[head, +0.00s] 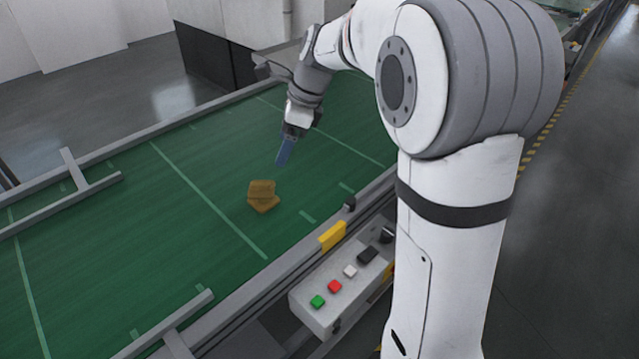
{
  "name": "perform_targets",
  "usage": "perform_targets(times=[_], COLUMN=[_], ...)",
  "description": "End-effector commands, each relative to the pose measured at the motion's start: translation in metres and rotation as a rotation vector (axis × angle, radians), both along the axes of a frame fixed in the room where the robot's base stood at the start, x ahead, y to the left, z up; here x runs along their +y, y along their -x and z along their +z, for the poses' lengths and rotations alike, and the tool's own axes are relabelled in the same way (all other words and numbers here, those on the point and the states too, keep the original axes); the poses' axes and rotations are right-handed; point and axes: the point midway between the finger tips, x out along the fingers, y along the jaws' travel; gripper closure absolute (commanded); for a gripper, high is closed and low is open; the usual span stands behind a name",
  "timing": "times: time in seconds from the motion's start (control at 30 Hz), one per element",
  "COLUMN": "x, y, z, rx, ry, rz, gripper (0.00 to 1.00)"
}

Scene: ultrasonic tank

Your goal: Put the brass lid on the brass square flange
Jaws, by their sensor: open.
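A brass lid (262,188) shows as a block-like upper piece on the green belt. The brass square flange (266,206) shows under it, with a corner pointing toward the front. The lid appears to rest on the flange; at this size I cannot tell whether it is fully seated or squared up. My gripper (282,162), with blue fingers pointing down, is open and empty. It is above and slightly right of the brass pieces in the picture, apart from them.
The green conveyor belt (120,230) has pale cross lines and is mostly clear. Grey rails (65,205) stand at the left and the front. A control box (335,290) with coloured buttons and a yellow block (333,235) sit along the near edge.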

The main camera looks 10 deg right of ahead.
Motion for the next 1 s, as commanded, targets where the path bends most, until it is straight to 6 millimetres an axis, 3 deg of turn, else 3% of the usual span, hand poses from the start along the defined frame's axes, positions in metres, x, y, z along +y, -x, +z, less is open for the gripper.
perform_targets(times=[0.17, 0.37, 0.6, 0.8, 1.0], x=[-0.014, -0.048, -0.082, -0.095, -0.1], y=[0.033, 0.116, 0.208, 0.244, 0.25], z=[0.007, 0.007, -0.015, -0.031, -0.035], rx=[-0.098, -0.296, -0.437, -0.466, -0.468], ry=[0.069, 0.258, 0.476, 0.564, 0.579], rz=[0.187, 0.695, 1.328, 1.627, 1.686], gripper=[0.22, 0.22, 0.22, 0.22, 0.22])
